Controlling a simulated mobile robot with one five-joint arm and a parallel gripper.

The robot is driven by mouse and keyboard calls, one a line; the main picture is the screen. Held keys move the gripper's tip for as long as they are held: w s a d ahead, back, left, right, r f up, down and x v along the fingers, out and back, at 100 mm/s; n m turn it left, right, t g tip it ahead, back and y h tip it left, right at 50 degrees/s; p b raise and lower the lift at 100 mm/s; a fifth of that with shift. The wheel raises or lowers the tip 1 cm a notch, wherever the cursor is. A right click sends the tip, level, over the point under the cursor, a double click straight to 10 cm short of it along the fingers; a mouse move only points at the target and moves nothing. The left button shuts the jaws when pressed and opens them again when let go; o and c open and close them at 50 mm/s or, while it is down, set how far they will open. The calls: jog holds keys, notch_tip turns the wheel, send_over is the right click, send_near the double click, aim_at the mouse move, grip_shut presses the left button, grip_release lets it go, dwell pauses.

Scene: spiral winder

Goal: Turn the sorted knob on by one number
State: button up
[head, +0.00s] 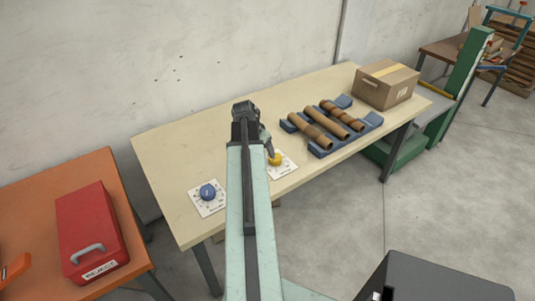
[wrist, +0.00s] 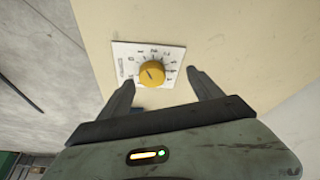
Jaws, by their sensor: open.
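A yellow knob (head: 275,158) on a white numbered card (head: 284,170) sits near the front edge of the cream table, and a blue knob (head: 208,191) on a similar card sits to its left. Neither card's name can be read clearly. In the wrist view the yellow knob (wrist: 152,73) shows a dark pointer line on top; the number it marks is not clear. My gripper (wrist: 161,82) is open, with one finger on each side of the yellow knob and visible gaps. In the head view my gripper (head: 268,146) is beside the yellow knob and partly hides it.
Brown tubes (head: 325,122) lie on blue cradles right of the yellow knob, with a cardboard box (head: 386,84) behind them. A red box (head: 88,232) marked REJECT stands on the orange table at left. The cream table's (head: 180,140) left part is clear.

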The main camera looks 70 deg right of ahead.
aim_at(276, 157)
jog(key=shift+m, duration=0.6)
jog(key=s+d+f+b, duration=0.1)
jog(key=f+b, duration=0.1)
jog(key=s+d+f+b, duration=0.1)
jog(key=d+f+b, duration=0.1)
jog(key=f+b, duration=0.1)
jog(key=s+d+f+b, duration=0.1)
jog(key=d+f+b, duration=0.1)
jog(key=shift+s+f, duration=0.15)
jog(key=shift+s, duration=0.1)
jog(key=c, duration=1.3)
jog(key=shift+d, duration=0.15)
jog(key=shift+c, duration=0.4)
jog(key=shift+m+g, duration=0.3)
